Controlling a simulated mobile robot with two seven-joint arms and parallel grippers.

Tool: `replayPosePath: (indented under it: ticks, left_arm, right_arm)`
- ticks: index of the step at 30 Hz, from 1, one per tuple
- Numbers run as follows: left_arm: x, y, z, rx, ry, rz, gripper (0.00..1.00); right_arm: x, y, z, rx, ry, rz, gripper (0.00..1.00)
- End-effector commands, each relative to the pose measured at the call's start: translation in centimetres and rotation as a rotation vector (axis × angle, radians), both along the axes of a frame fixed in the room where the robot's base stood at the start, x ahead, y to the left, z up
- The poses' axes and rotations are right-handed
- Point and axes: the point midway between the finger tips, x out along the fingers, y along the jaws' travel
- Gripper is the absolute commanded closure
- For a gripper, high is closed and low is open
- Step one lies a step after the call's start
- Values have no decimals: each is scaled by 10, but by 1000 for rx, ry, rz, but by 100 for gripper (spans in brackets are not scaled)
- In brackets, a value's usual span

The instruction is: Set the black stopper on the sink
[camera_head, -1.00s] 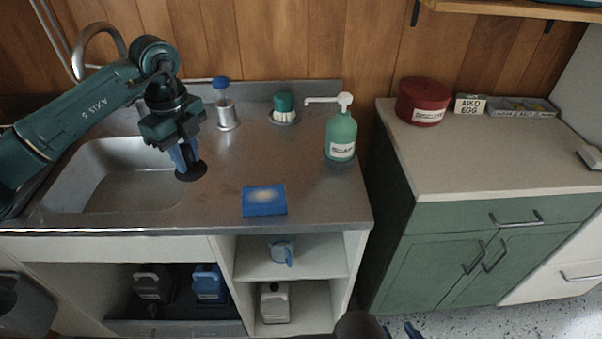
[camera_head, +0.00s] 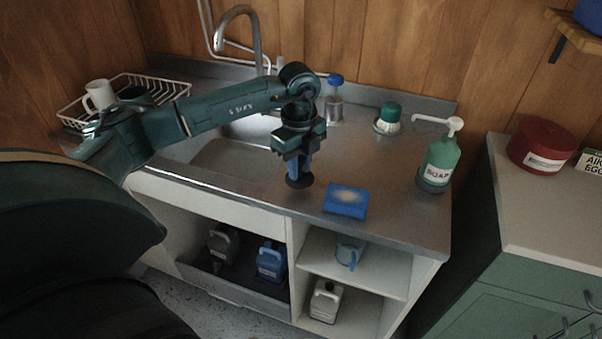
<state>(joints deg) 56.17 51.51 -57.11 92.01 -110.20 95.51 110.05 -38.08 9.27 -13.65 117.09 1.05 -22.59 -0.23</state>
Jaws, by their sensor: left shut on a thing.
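My left gripper (camera_head: 299,168) points down with its blue fingers shut on the black stopper (camera_head: 299,182), a flat dark disc. The stopper is over the steel counter near the front edge, just right of the sink basin. I cannot tell whether it touches the steel. The sink (camera_head: 400,222) is a steel top with a basin at its left, partly hidden behind my left arm. My right gripper is not in view.
A blue sponge pad (camera_head: 346,201) lies just right of the stopper. A green soap bottle (camera_head: 438,163), a green-topped brush (camera_head: 388,117) and a blue-capped bottle (camera_head: 334,97) stand behind. A tap (camera_head: 240,15) rises at the back. A dish rack (camera_head: 130,90) with a mug stands left.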

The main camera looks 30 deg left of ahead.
Motion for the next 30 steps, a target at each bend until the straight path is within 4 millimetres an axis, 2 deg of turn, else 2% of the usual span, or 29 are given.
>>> replayPosePath:
  ticks: [6,17,18,26,30]
  left_arm:
    - [-1,0,-30,1,3,0,100]
    - [0,0,-36,0,1,-1,100]
    - [0,0,-36,0,1,-1,77]
    - [0,0,-35,0,1,-1,56]
    - [0,0,-35,0,1,-1,56]
  right_arm:
    - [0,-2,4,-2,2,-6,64]
    - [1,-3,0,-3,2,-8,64]
    - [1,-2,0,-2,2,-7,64]
    - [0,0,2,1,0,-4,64]
    - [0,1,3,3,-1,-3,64]
